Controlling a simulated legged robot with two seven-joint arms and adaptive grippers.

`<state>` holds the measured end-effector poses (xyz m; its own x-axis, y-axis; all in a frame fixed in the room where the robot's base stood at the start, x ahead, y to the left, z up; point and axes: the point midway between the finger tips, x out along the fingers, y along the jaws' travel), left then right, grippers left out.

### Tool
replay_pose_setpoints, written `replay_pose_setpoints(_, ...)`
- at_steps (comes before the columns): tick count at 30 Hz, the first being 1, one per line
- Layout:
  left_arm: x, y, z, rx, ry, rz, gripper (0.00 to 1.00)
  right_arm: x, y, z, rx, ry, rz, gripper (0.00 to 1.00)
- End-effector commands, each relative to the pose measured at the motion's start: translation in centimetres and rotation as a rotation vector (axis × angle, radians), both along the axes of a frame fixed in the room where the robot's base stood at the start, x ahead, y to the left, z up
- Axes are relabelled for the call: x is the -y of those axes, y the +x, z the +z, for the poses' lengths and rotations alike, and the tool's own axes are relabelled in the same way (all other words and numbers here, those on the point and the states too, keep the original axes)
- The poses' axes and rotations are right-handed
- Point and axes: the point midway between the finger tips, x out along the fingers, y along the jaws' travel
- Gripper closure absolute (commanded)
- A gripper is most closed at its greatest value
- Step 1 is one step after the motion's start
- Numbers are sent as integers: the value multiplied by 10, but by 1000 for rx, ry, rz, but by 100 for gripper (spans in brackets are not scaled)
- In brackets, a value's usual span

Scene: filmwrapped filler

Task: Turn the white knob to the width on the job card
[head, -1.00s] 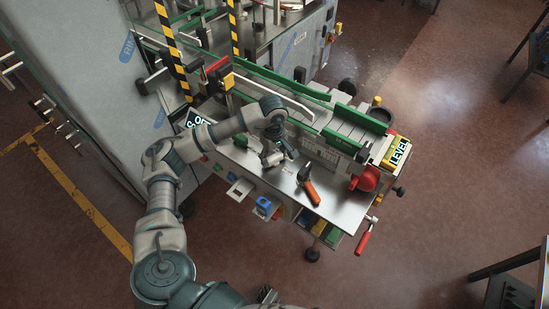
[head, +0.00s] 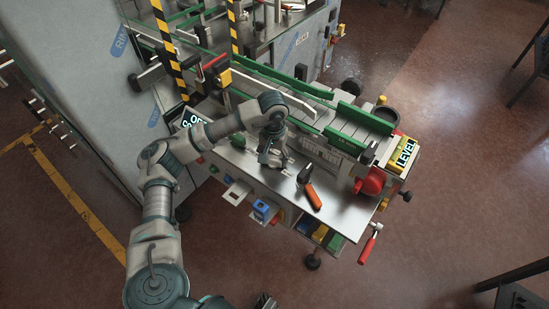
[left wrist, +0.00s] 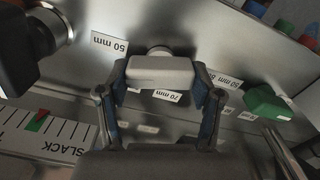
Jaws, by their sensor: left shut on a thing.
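My left gripper (head: 272,158) is low over the steel worktop, fingers down. In the left wrist view, its two fingers (left wrist: 160,80) are shut on the sides of a pale block-shaped knob (left wrist: 164,69), which I take for the white knob. In the head view the gripper hides it. Around it are width labels: 50 mm (left wrist: 109,44) upper left, 70 mm (left wrist: 167,96) just below, and a partly hidden one (left wrist: 228,80) at right. I cannot tell which width the knob points to. I cannot make out a job card. My right gripper is not in view.
An orange-handled tool (head: 309,190) lies right of the gripper. A red knob (head: 370,181) and LEVEL sign (head: 405,153) are at the right end. A green-railed conveyor (head: 345,125) runs behind. A SLACK scale (left wrist: 45,130) and green block (left wrist: 267,103) flank the gripper.

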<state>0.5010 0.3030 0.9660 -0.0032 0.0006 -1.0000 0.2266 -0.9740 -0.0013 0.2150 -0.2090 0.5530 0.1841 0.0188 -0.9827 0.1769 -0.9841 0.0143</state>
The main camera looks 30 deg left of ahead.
Motion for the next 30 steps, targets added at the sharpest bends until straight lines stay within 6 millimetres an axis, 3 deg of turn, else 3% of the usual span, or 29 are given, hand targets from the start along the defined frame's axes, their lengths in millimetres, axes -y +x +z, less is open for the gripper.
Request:
replay_pose_setpoints(14, 0, 3, 5, 17, 0, -261, 69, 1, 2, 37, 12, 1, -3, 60)
replay_pose_setpoints(30, 0, 3, 6, 19, 0, -302, 69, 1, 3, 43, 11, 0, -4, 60)
